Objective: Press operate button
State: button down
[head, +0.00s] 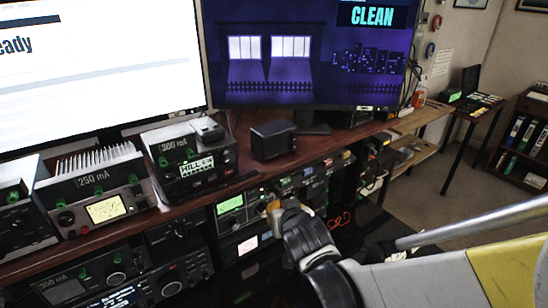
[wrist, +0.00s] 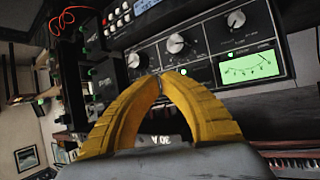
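My gripper (head: 276,207) reaches to the rack of radio gear below the desk in the head view. In the wrist view its two yellow fingers (wrist: 160,80) come together at the tips with nothing visible between them. The tips are in front of a dark panel (wrist: 208,45) with several round knobs, small lit green indicators and a green lit meter (wrist: 248,67). In the head view a unit with a green screen (head: 230,204) is just left of the gripper. I cannot pick out a button marked operate, and cannot tell whether the tips touch the panel.
The wooden desk (head: 243,160) above the rack holds a small black box (head: 273,139), a unit marked 300 mA (head: 190,160) and one marked 250 mA (head: 95,190). Two large monitors stand behind. Red coiled wire (wrist: 62,20) hangs near the rack.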

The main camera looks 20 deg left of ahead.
aim_at(268, 192)
dwell(0.3)
jog(key=s+d+p, duration=0.2)
jog(key=d+p, duration=0.1)
jog(key=shift+s+d, duration=0.15)
jog(key=shift+s, duration=0.25)
jog(key=shift+w+a+p, duration=0.15)
jog(key=shift+w+a, duration=1.3)
jog(key=shift+a, duration=0.25)
jog(key=shift+w+a+p, duration=0.15)
jog(key=shift+w+a, duration=1.25)
jog(key=shift+a, duration=0.3)
jog(key=shift+w+a, duration=0.25)
